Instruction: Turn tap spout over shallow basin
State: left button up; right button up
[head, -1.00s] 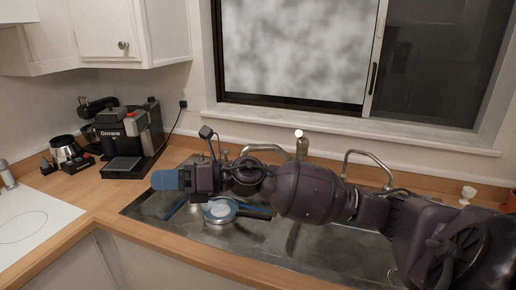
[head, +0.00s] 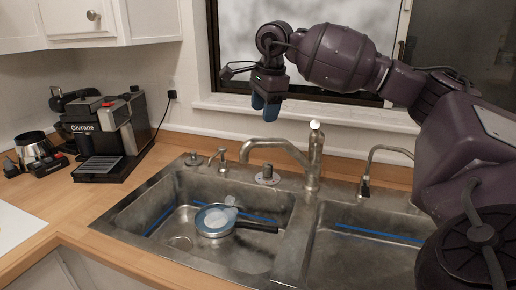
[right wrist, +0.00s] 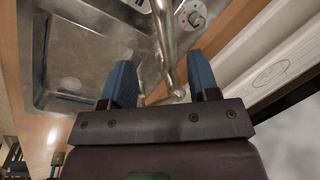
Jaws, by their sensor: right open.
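The tap (head: 315,160) is a metal post behind the divider between two basins. Its spout (head: 272,142) curves left, its tip above the back of the left basin (head: 140,222). The right basin (head: 335,262) has no large spout above it. I cannot tell surely which basin is shallower. My right gripper (head: 265,108) points down above the spout, its blue fingers apart and empty. In the right wrist view the spout (right wrist: 168,60) appears between the open fingers (right wrist: 163,75), beyond them, with no contact visible. My left gripper is not in view.
A pan (head: 214,220) with a black handle lies in the left basin. A thin second tap (head: 372,160) stands to the right. A soap pump (head: 220,158) and a knob (head: 267,176) sit behind the left basin. A coffee machine (head: 105,140) stands on the left counter.

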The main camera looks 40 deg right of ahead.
aim_at(263, 143)
jog(key=x, duration=0.4)
jog(key=d+x, duration=0.1)
jog(key=x, duration=0.6)
jog(key=shift+d+f+b, duration=0.25)
jog(key=shift+d+b, duration=0.15)
grip_shut()
